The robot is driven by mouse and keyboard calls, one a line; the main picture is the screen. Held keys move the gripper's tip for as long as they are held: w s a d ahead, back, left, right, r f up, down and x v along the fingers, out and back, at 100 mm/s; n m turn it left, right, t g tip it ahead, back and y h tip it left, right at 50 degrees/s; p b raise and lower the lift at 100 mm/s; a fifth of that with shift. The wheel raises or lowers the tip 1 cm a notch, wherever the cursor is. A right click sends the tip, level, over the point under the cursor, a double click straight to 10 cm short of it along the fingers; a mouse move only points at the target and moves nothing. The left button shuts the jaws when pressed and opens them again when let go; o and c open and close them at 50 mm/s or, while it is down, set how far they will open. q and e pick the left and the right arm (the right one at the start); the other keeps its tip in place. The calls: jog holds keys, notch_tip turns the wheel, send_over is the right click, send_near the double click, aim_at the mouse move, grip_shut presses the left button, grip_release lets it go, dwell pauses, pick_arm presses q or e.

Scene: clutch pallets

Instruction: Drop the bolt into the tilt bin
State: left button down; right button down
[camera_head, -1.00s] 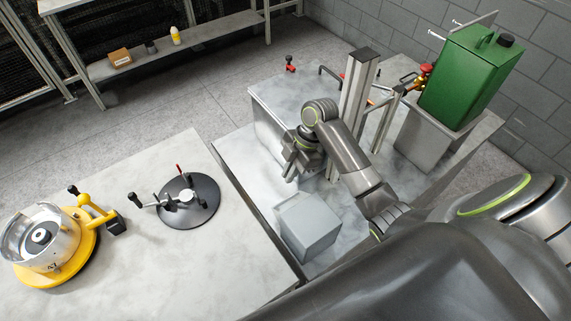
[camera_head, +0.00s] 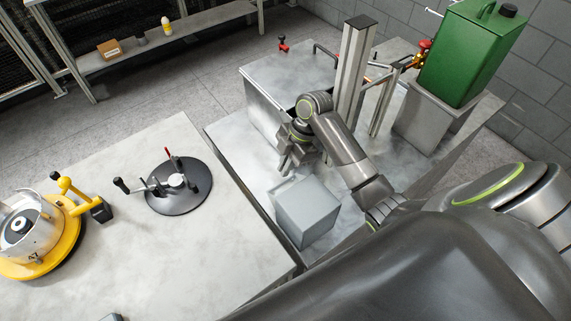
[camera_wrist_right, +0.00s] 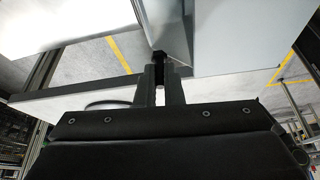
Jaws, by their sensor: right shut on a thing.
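My right gripper (camera_head: 287,170) hangs above the lower metal worktop, just behind a light grey box-shaped bin (camera_head: 308,214), which seems to be the tilt bin. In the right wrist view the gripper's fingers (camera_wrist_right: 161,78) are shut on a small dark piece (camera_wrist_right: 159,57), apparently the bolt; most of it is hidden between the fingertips. The bin's grey walls (camera_wrist_right: 235,38) fill the upper right of that view, close beyond the fingertips. I cannot tell whether the piece is over the bin's opening. My left gripper is not in view.
A metal post (camera_head: 354,75) and pipework stand right beside my right arm. A green can (camera_head: 466,55) sits on a pedestal behind. A large grey block (camera_head: 290,85) lies beyond the gripper. The left table holds a black disc fixture (camera_head: 178,200) and a yellow-based device (camera_head: 50,250).

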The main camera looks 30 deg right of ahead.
jog(key=c, duration=1.5)
grip_release()
jog(key=shift+r, duration=0.1)
jog(key=p+v, duration=0.3)
jog(key=v, duration=1.4)
jog(key=shift+d+p, duration=0.15)
jog(key=shift+p, duration=0.15)
